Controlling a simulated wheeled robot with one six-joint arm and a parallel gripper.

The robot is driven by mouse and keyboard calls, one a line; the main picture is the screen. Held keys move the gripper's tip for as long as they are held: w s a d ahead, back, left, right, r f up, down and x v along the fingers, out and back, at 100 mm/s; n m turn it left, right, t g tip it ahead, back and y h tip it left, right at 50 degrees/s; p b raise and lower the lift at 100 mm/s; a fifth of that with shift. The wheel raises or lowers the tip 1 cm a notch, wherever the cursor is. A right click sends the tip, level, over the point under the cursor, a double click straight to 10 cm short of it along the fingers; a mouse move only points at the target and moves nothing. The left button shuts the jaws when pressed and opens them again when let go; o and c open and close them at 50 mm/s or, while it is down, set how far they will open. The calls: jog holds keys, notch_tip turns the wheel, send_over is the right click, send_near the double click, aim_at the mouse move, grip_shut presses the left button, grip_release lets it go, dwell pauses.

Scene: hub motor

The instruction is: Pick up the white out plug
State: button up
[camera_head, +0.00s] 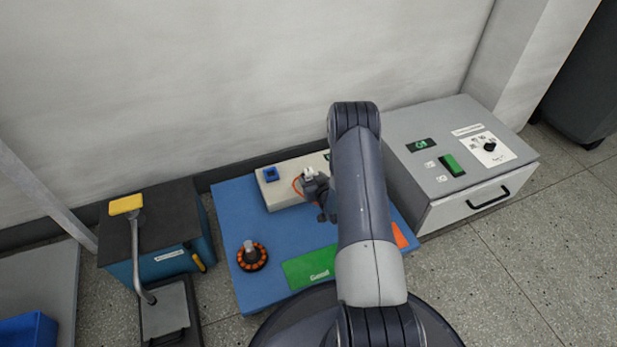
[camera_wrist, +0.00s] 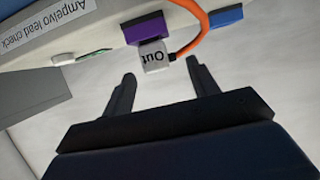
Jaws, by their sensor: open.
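The white out plug (camera_wrist: 153,58), marked "Out", shows at the top of the wrist view. It sits against a purple socket (camera_wrist: 147,29), and an orange cable (camera_wrist: 192,28) curves beside it. The plug is a small white shape (camera_head: 309,172) in the head view, by the pale lead check box (camera_head: 284,196). My gripper (camera_wrist: 161,72) is open, with its two dark fingers spread either side of the plug's line and the plug just beyond the fingertips. Nothing is between the fingers. In the head view my gripper (camera_head: 319,186) is partly hidden by my arm.
A blue socket (camera_head: 271,174) is on the box. The blue worktop (camera_head: 232,207) bears an orange-and-black hub motor (camera_head: 252,256), a green "Good" area (camera_head: 310,267) and an orange area (camera_head: 400,237).

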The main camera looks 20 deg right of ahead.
aim_at(310, 174)
jog(key=b+x, duration=0.2)
jog(key=x, duration=0.3)
jog(key=shift+w+d+r+b, duration=0.15)
jog(key=shift+d+b, duration=0.1)
jog(key=shift+b, duration=0.15)
jog(key=shift+c, duration=0.6)
jog(key=c, duration=0.9)
jog(key=shift+c, duration=0.2)
